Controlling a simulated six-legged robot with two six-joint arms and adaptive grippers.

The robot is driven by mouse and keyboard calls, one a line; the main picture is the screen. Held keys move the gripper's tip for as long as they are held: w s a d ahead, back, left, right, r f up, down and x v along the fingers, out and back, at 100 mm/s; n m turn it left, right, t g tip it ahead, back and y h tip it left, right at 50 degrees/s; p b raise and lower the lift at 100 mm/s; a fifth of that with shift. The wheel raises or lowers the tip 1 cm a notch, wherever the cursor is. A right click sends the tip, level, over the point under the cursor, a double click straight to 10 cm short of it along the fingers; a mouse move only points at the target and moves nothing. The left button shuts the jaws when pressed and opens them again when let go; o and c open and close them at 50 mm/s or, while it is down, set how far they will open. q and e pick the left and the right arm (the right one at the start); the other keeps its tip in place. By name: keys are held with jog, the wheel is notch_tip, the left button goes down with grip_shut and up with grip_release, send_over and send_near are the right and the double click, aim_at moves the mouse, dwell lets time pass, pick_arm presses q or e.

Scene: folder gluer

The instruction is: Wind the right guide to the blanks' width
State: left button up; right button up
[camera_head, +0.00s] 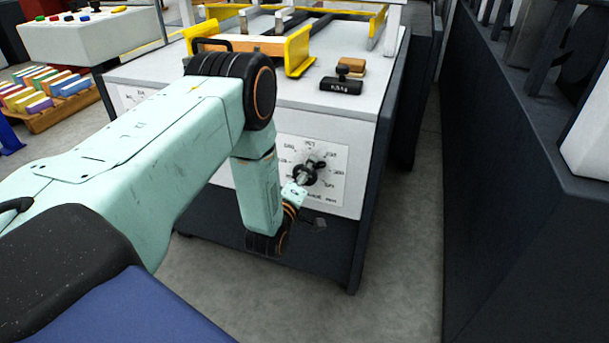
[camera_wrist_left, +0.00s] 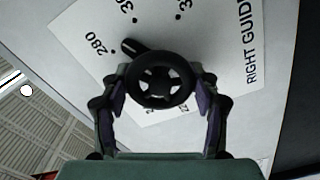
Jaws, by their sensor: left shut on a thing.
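The right guide's black handwheel (camera_head: 313,164) is on the machine's front panel, and it shows in the wrist view (camera_wrist_left: 160,105). Behind it is a white dial plate (camera_head: 339,190) marked RIGHT GUIDE in the wrist view (camera_wrist_left: 228,75). A black pointer (camera_wrist_left: 130,46) sticks out from behind the wheel, near the 280 mark. My left gripper (camera_wrist_left: 161,92) is shut on the wheel, one finger at each side. The right gripper is not in view. Yellow guide plates (camera_head: 299,50) stand on the machine top, with a tan blank stack (camera_head: 240,44) between them.
A black weight (camera_head: 341,85) and a wooden block (camera_head: 352,66) lie on the machine top. A control box (camera_head: 88,38) and a pallet of coloured cartons (camera_head: 45,95) are at left. A dark machine (camera_head: 500,190) stands at right, across a clear aisle (camera_head: 405,230).

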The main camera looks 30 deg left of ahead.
pick_arm(q)
jog(key=shift+n+b, duration=0.4)
jog(key=shift+n, duration=1.2)
jog(key=shift+a, duration=0.1)
jog(key=o, duration=1.2)
jog(key=shift+c, duration=0.2)
jog(key=shift+s, duration=0.1)
jog(key=v, duration=1.2)
jog(key=shift+w, duration=0.2)
